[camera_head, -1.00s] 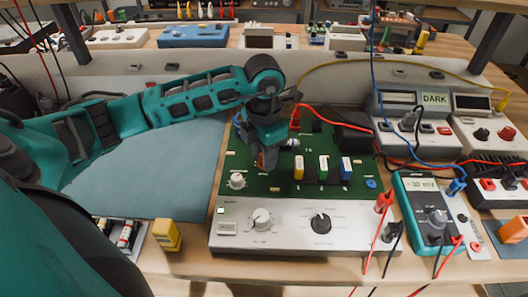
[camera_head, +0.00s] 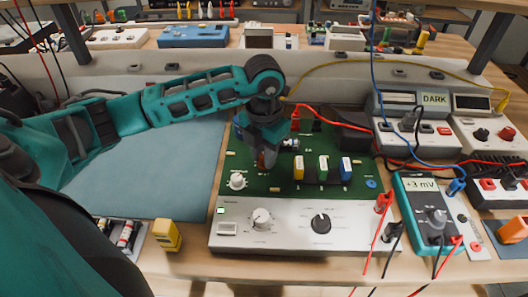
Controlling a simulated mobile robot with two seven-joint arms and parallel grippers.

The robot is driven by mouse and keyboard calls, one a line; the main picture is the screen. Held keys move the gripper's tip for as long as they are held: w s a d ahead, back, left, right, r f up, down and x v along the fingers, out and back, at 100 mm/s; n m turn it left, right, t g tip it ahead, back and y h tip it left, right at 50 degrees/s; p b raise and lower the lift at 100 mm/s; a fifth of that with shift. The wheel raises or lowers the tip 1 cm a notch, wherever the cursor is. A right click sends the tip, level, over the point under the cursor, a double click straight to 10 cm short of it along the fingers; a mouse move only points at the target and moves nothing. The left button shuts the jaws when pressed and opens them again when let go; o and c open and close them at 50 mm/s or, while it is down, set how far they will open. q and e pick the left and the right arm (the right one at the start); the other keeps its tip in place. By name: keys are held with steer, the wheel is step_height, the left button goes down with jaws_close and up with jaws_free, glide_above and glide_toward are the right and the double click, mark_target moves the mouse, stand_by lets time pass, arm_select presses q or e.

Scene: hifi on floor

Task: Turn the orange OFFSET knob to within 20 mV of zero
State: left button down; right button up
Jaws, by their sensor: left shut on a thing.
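My left gripper (camera_head: 266,160) points down at the green circuit board (camera_head: 330,190), left of the yellow, green and blue parts. It is shut on the orange OFFSET knob (camera_head: 262,160), which is mostly hidden by the fingers; only a small orange-red patch shows. The teal handheld meter (camera_head: 414,211) right of the board reads "+3 mV" on its display (camera_head: 421,185). My right gripper is not in view.
White knobs (camera_head: 237,181) and (camera_head: 261,219) and a black knob (camera_head: 320,223) are near the gripper. A red lead (camera_head: 345,115) crosses behind it. A yellow block (camera_head: 167,236) stands left of the panel. The blue-grey mat (camera_head: 150,180) is clear.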

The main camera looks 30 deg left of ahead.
arm_select(q)
steer(key=c, duration=0.9)
jaws_free()
step_height(320, 180, up, 13)
steer(key=shift+f, duration=0.1)
stand_by(0.4)
